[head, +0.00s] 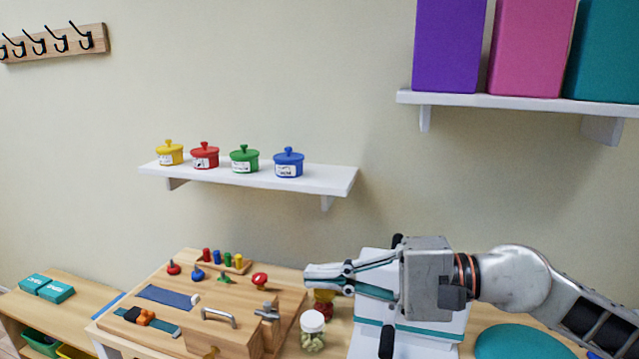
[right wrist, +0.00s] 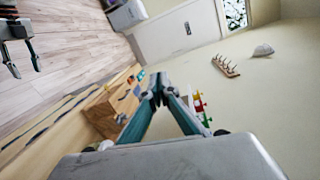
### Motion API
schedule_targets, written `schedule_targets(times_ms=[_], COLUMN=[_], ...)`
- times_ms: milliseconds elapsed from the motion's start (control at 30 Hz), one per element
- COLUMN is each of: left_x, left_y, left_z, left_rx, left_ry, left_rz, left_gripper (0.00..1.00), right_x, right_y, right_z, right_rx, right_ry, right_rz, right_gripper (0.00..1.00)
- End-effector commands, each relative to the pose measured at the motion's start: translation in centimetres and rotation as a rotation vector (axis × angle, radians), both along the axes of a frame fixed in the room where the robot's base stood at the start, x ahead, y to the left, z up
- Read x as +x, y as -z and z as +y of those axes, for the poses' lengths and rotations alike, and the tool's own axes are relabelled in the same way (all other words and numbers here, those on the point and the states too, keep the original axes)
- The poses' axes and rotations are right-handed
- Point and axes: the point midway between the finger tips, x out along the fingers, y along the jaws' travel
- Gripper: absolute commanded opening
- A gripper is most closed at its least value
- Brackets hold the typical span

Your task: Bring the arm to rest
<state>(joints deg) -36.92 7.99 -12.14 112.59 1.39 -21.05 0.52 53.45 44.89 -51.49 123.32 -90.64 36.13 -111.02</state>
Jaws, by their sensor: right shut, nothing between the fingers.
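My right gripper (head: 308,278) reaches in from the right in the head view, its arm across the front of the wall. Its fingers point left and are shut with nothing between them. They hang in the air near the right end of the wooden activity board (head: 185,295). In the right wrist view the closed fingertips (right wrist: 157,88) meet in front of the board. My left gripper (right wrist: 23,68) shows at the upper left of the right wrist view, over the floor, with its fingers apart and empty. It is outside the head view.
A jar with a white lid (head: 312,331) and a red item (head: 323,308) stand under the right gripper. A teal round pad (head: 525,343) lies on the right. A wall shelf (head: 330,180) holds several small coloured pots. A higher shelf (head: 500,100) carries big boxes.

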Motion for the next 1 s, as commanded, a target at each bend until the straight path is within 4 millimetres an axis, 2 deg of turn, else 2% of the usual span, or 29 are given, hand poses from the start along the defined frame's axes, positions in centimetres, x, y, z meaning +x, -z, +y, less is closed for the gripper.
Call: schedule_targets(times_ms=[33,100,200,333,467,567,667,700,767,800,867,900,933,1000], left_x=[-0.2,-0.3,-0.3,-0.3,-0.4,-0.4,-0.4,-0.4,-0.4,-0.4,-0.4,-0.4,-0.4,-0.4], left_y=[0.1,0.2,0.2,0.3,0.4,0.4,0.4,0.4,0.4,0.4,0.4,0.4,0.4,0.4], left_z=[0.0,0.0,0.0,0.0,0.0,0.0,0.0,0.0,0.0,0.0,0.0,0.0,0.0,0.0], left_rx=[0.0,0.0,0.0,0.0,0.001,0.001,0.0,0.0,0.0,0.0,0.001,0.001,0.001,0.001], left_ry=[0.0,0.0,0.0,0.0,0.0,0.0,0.001,0.001,0.001,0.001,0.001,0.001,0.001,0.001], left_rz=[0.004,0.006,0.006,0.007,0.008,0.009,0.009,0.009,0.009,0.009,0.009,0.009,0.009,0.009], left_gripper=[0.4,0.4,0.4,0.4,0.4,0.4,0.4,0.4,0.4,0.4,0.4,0.4,0.4,0.4], right_x=[-0.9,-1.4,-1.0,1.1,4.1,6.1,7.3,7.4,7.2,6.9,6.0,5.1,4.4,2.4], right_y=[-1.1,-3.2,-5.9,-7.5,-6.3,-3.0,1.9,4.1,7.5,9.8,13.3,15.6,17.4,21.2], right_z=[0.9,1.2,0.2,-3.2,-8.5,-13.2,-17.9,-19.7,-22.1,-23.6,-25.6,-26.9,-27.8,-29.7], right_rx=[0.133,0.319,0.583,0.931,1.288,1.573,1.866,1.978,2.142,2.249,2.41,2.517,-2.517,-2.432], right_ry=[-0.003,0.003,0.018,0.05,0.095,0.142,0.198,0.223,0.263,0.289,0.332,0.364,-0.375,-0.389], right_rz=[0.113,0.275,0.516,0.838,1.148,1.37,1.559,1.619,1.694,1.736,1.783,1.803,-1.757,-1.591], right_gripper=[0.0,0.0,0.0,0.0,0.0,0.0,0.0,0.0,0.0,0.0,0.0,0.0,0.0,0.0])
